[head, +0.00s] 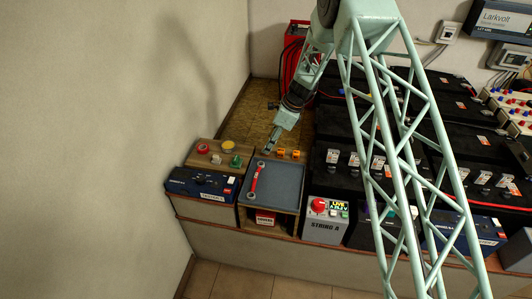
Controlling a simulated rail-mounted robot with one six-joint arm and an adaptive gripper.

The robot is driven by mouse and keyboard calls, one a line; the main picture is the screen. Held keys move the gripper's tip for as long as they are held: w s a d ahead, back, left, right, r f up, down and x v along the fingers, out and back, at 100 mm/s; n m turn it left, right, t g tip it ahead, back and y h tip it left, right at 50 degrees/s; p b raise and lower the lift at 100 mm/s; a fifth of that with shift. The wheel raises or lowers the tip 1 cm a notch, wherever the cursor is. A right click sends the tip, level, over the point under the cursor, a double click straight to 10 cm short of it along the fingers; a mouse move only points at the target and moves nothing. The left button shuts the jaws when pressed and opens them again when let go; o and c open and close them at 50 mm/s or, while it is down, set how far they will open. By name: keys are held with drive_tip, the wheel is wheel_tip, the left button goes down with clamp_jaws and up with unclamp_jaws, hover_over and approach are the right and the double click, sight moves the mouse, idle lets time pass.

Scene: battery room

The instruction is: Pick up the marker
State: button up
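I cannot make out a marker for certain in the head view. My gripper (270,147) points down and to the left, above the far edge of the grey tray (285,183). The gripper is small and dark here, and I cannot tell whether its fingers are apart or hold anything. A red-handled wrench (257,180) lies lengthwise on the left part of the tray. Two small orange blocks (288,154) sit by the tray's far edge, just right of the gripper. My arm's lattice links cover much of the right side.
A wooden board (213,161) with red, yellow and green knobs or caps stands left of the tray, behind a blue device (200,184). A grey unit with a red button (325,228) stands to the right. Black batteries (335,125) fill the right. A brown panel (246,112) lies behind.

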drive_tip(key=shift+b+x, duration=0.3)
drive_tip(key=shift+x, duration=1.25)
drive_tip(key=c, duration=0.8)
